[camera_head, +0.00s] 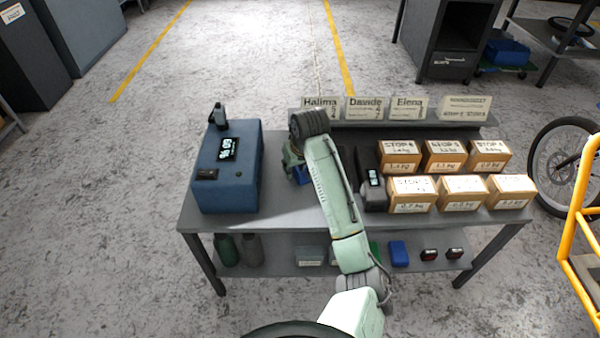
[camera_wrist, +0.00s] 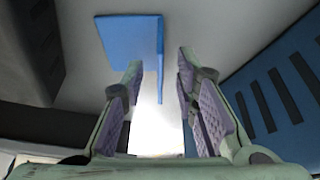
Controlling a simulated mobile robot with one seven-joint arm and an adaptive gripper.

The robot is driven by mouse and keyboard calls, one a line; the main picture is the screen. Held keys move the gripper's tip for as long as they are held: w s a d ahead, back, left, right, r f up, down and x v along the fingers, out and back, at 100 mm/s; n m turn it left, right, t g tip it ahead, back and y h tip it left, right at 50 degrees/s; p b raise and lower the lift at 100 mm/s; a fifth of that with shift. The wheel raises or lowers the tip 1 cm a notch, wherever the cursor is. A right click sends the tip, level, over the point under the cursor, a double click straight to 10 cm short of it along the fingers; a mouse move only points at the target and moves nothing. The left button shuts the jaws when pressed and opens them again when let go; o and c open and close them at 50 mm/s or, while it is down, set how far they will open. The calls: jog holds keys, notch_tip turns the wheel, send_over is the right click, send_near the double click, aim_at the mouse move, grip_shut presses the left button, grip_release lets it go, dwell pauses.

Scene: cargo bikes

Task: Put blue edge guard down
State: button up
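The blue edge guard (camera_wrist: 128,42) is an angled blue piece in the wrist view, on or just above the grey tabletop; I cannot tell which. Its thin flange extends between the fingertips of my gripper (camera_wrist: 158,68), with a visible gap to each finger. The fingers stand apart and are open around the flange. In the camera_head view my gripper (camera_head: 292,168) is low over the table, right of the blue box. A small blue patch, likely the guard (camera_head: 303,177), shows beside it. My arm hides much of that spot.
The blue box (camera_head: 225,180) with a display stands on the table (camera_head: 275,203) at left. Several labelled cartons (camera_head: 465,192) fill the right side, beside a dark device (camera_head: 373,180). Name cards (camera_head: 365,108) stand at the back. A lower shelf (camera_head: 285,262) holds bottles and small items.

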jog(key=shift+c, duration=0.3)
grip_shut()
dwell(0.5)
